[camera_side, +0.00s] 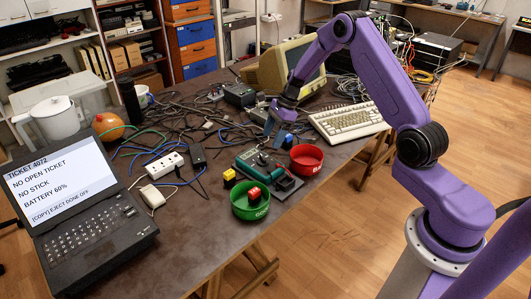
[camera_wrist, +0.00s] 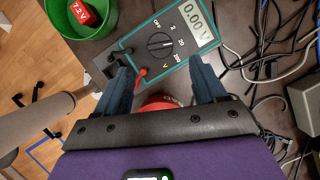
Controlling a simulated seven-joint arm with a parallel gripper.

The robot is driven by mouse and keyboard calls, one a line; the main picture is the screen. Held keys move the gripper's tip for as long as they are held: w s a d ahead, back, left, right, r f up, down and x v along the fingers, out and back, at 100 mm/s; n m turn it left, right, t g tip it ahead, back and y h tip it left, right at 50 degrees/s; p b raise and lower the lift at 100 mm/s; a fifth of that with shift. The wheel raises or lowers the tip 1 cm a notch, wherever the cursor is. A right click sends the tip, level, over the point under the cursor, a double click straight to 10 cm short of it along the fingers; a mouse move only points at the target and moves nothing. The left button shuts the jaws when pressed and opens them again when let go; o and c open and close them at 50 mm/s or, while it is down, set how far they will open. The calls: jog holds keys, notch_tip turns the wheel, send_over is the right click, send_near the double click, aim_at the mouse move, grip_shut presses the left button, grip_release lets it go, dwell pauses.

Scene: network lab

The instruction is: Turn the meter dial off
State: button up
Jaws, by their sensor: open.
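The teal meter (camera_side: 258,165) lies on the table between a green bowl and a red bowl. In the wrist view the meter (camera_wrist: 143,35) shows a lit display (camera_wrist: 199,22) reading 0.00 V. Its round black dial (camera_wrist: 160,45) sits among the marks OFF, 2, 20 and 200. The dial's line appears to lie toward 20, but it is small. My gripper (camera_side: 275,126) is above the table, behind the meter in the side view. In the wrist view my gripper (camera_wrist: 164,78) is open and empty, its fingers apart beyond the V end of the meter.
The green bowl (camera_side: 240,209) holds a red block (camera_side: 254,193), labelled 7.2 V in the wrist view. The red bowl (camera_side: 306,166) stands right of the meter. A yellow block (camera_side: 229,175), a keyboard (camera_side: 347,121), a laptop (camera_side: 85,215) and loose cables crowd the table.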

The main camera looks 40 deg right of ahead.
aim_at(263, 157)
jog(key=x, duration=0.7)
jog(key=shift+a+f, duration=0.1)
jog(key=shift+f, duration=0.1)
jog(key=c, duration=1.1)
